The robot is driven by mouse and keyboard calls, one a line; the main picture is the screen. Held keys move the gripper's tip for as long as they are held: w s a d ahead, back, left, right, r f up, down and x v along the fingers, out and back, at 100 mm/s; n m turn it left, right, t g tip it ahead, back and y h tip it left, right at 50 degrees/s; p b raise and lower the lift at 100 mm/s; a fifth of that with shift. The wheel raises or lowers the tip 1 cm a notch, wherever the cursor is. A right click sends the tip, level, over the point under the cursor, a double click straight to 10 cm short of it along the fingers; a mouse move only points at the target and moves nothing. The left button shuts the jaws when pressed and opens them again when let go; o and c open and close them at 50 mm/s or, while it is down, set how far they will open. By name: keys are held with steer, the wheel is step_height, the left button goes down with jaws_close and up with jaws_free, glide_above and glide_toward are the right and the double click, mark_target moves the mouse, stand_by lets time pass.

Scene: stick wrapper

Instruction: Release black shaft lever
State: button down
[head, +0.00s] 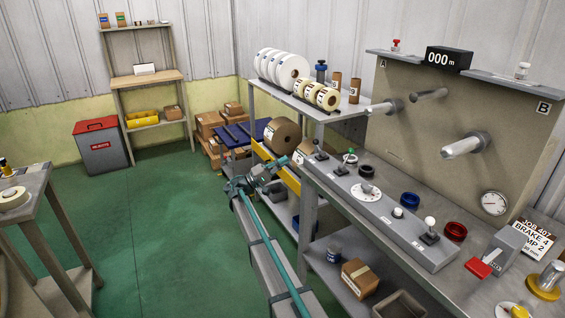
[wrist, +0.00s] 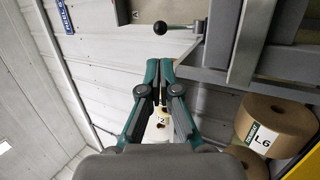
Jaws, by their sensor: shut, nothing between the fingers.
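The black shaft lever (head: 317,144) stands at the left end of the grey control panel in the head view. In the wrist view, a lever with a black ball knob (wrist: 160,28) and a thin rod pointing right shows just beyond my fingertips. My gripper (wrist: 158,64) is shut and empty, with a visible gap in the picture between its tips and the knob. In the head view my gripper (head: 283,163) is to the left of the panel's left end, beside the shelf.
A green-knobbed lever (head: 350,155), a dial (head: 367,191) and a white-knobbed lever (head: 430,228) are farther along the panel. Large brown rolls (head: 282,135) sit on the shelf close to my gripper; one (wrist: 270,127) shows right in the wrist view. The green floor (head: 150,220) is open.

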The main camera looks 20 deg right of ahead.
steer(key=p, duration=0.2)
glide_toward(319, 147)
steer(key=d+r, duration=0.4)
steer(key=r, duration=0.1)
steer(key=shift+w, duration=0.1)
steer(key=shift+d, duration=0.1)
